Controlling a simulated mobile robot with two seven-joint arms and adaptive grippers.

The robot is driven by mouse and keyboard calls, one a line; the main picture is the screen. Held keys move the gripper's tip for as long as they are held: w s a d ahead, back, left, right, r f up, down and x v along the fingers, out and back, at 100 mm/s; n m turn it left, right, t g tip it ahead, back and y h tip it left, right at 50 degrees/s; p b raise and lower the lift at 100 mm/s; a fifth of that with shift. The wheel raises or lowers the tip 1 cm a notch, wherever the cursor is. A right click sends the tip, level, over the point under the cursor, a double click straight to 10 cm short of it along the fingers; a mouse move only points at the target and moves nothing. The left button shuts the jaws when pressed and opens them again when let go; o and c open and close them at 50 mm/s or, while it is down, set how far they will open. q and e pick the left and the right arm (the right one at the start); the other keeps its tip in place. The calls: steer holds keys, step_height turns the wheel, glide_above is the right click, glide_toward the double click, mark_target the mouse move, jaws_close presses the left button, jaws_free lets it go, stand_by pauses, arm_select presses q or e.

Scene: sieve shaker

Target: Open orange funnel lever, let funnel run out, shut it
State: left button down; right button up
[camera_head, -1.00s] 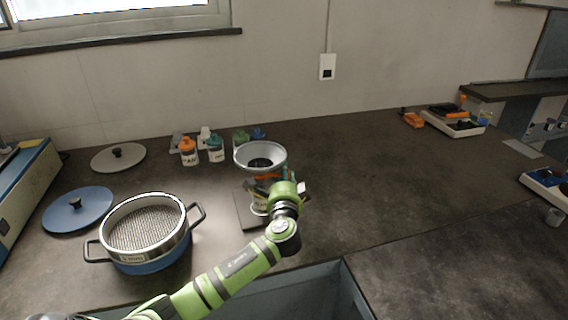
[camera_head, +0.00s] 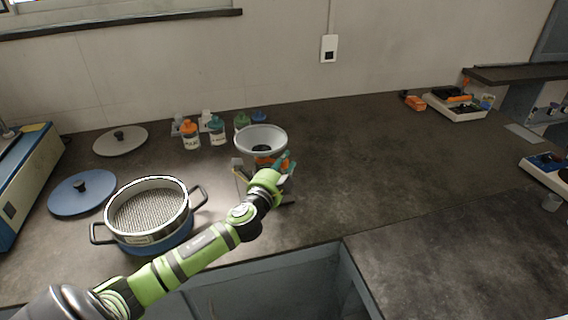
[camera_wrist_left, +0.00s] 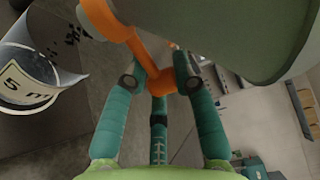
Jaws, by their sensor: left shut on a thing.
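The grey funnel (camera_head: 280,136) stands on the bench in the head view, with dark material visible in its middle. My left gripper (camera_head: 283,162) is at its lower right side. In the left wrist view, the left gripper (camera_wrist_left: 160,78) is shut on the end of the orange lever (camera_wrist_left: 145,55), below the funnel's grey body (camera_wrist_left: 230,30). A clear beaker (camera_wrist_left: 30,75) marked "5 m" shows at the left there. Dark grains show by the beaker's mouth; I cannot tell whether they are falling. My right gripper is not in view.
A sieve pan (camera_head: 150,243) with black handles stands left of the funnel. A blue lid (camera_head: 65,200) and a grey lid (camera_head: 135,140) lie further left. Bottles (camera_head: 190,140) stand behind.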

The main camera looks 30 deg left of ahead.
arm_select(q)
steer(key=shift+r, duration=0.25)
steer(key=c, duration=1)
jaws_free()
steer(key=shift+c, duration=0.2)
steer(key=shift+s, duration=0.1)
steer(key=v, duration=1.2)
steer(key=shift+f, duration=0.15)
